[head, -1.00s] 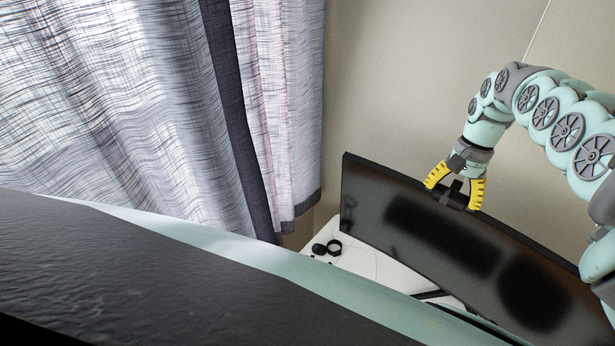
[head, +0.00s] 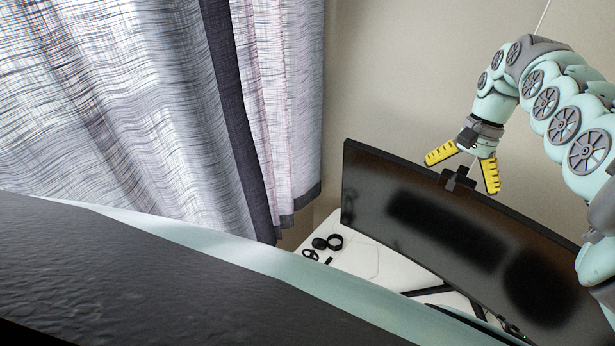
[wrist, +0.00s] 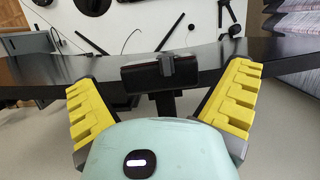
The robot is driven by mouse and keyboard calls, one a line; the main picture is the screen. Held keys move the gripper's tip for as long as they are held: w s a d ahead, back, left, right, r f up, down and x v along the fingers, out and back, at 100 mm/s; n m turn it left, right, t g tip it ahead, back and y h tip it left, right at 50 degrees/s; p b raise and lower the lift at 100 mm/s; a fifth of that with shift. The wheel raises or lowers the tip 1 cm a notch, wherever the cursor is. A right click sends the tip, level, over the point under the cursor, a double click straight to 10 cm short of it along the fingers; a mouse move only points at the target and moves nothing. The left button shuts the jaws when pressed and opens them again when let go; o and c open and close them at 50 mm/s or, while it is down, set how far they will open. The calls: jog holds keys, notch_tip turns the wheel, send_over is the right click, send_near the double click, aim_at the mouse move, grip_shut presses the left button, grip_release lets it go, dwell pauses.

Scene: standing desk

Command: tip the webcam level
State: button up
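The webcam (head: 457,181) is a small black block on the top edge of the wide black monitor (head: 400,171). In the wrist view the webcam (wrist: 146,76) sits near the middle, with a grey clip-like piece on it. Whether it is level I cannot tell. My gripper (head: 462,174) is open, with its yellow fingers spread wide on either side of the webcam. In the wrist view both fingers of my gripper (wrist: 160,77) stand clear of the webcam, with gaps on both sides.
A grey curtain (head: 150,110) hangs at left, and a beige wall (head: 400,70) is behind. Free air surrounds the gripper.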

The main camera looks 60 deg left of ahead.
jog(key=v, duration=1.2)
jog(key=shift+a, duration=0.1)
dwell(0.4)
